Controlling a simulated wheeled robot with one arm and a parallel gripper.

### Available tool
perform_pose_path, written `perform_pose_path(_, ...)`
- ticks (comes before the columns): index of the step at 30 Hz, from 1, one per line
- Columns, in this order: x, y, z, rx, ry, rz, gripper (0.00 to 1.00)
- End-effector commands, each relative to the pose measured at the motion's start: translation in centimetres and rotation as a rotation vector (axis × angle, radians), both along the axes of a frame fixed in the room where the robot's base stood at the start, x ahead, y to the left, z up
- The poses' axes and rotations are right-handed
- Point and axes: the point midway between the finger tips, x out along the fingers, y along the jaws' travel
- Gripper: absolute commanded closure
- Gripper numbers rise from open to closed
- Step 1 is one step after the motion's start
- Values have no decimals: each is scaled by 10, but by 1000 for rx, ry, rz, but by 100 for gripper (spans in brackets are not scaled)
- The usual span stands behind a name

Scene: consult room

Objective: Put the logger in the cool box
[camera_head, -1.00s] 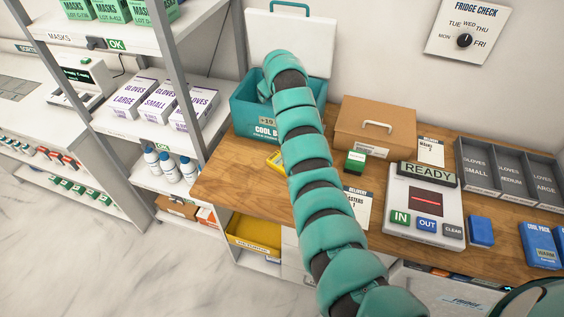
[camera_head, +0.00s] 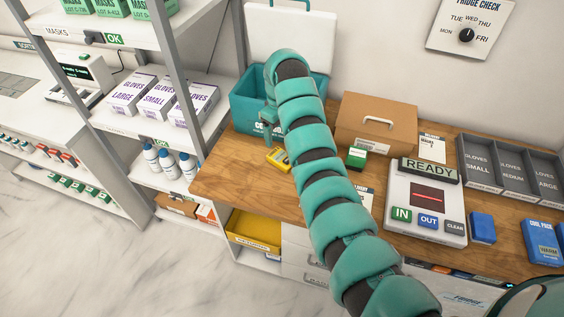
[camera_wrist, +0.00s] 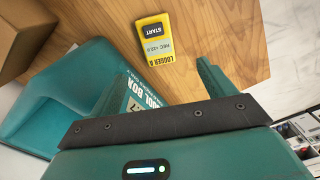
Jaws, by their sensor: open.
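The yellow logger (camera_head: 279,158) lies flat on the wooden counter, in front of the cool box. In the wrist view the logger (camera_wrist: 155,40) shows its START button and a "REC +22.0" display, just beyond my fingertips. My gripper (camera_wrist: 168,72) is open and empty, with the logger apart from both fingers. In the head view my gripper (camera_head: 268,130) hangs at the box's front, between box and logger, partly hidden by my arm. The teal cool box (camera_head: 243,108) has its white lid (camera_head: 290,38) raised; its inside is mostly hidden. Its wall also shows in the wrist view (camera_wrist: 52,95).
A cardboard box (camera_head: 375,125) with a handle stands right of the cool box. A small green-and-white box (camera_head: 356,157) and the READY device (camera_head: 425,205) are further right. A shelf post borders the left. The counter's front left is clear.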

Motion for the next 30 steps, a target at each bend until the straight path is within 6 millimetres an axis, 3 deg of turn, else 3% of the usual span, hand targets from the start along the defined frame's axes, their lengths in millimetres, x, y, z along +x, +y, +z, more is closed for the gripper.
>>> perform_pose_path(1, 0, -1, -17, 1, 1, 0, 18)
perform_pose_path(7, -2, -1, -46, -3, 5, 0, 18)
perform_pose_path(20, -1, -4, -74, -1, -1, -1, 18)
perform_pose_path(30, -3, -10, -109, 0, 3, 0, 18)
